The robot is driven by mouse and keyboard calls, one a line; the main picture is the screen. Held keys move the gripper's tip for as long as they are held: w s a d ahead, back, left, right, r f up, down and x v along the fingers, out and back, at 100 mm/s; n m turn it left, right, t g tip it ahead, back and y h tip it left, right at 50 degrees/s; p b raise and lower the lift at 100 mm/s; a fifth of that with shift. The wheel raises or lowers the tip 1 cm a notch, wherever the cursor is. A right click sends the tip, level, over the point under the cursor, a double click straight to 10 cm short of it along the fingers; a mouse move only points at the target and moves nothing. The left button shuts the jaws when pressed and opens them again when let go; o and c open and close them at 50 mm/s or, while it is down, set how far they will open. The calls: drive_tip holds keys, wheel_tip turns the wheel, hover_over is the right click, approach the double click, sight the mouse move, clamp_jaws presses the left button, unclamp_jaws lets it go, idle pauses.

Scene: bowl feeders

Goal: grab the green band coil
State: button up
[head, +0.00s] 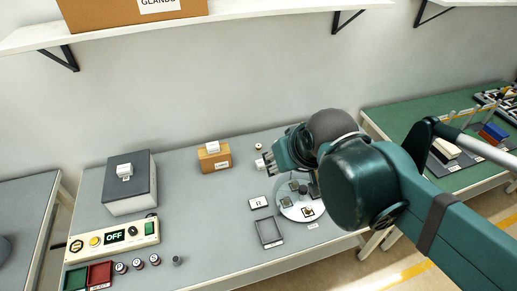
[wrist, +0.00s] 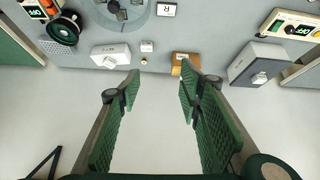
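I cannot make out a green band coil for certain. Several small round pieces (head: 138,264) with pale tops stand in a row at the table's front left; their band colours are too small to tell. My gripper (wrist: 160,80) is open, with its green ribbed fingers spread and nothing between them. In the head view my gripper (head: 268,161) is over the back right of the grey table, far from that row. My arm hides part of the table's right end. A black round thing with a green rim (wrist: 65,28) shows at the wrist view's upper left.
A pale round plate (head: 292,212) holds several dark pieces. A grey box (head: 130,195), an OFF panel (head: 112,241) and red (head: 100,273) and green bins (head: 76,278) stand left.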

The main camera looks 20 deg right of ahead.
drive_tip(key=w+d+r+n+g, duration=0.15)
drive_tip(key=w+n, duration=0.25)
drive_tip(key=w, duration=0.9)
drive_tip(key=n+g+h+b, duration=0.1)
drive_tip(key=n+g+b, duration=0.1)
drive_tip(key=n+g, duration=0.65)
hover_over(258, 145)
drive_tip(key=a, duration=0.1)
wheel_tip(258, 145, down, 34)
drive_tip(key=n+t, duration=0.2)
drive_tip(key=t, duration=0.1)
drive_tip(key=shift+s+a+f+n, duration=0.1)
drive_tip(key=shift+s+f+n, duration=0.05)
drive_tip(key=shift+f+n, duration=0.1)
drive_tip(key=shift+f, duration=0.4)
drive_tip(key=shift+d+f, duration=0.2)
drive_tip(key=shift+f, duration=1.05)
drive_tip(key=shift+f, duration=0.15)
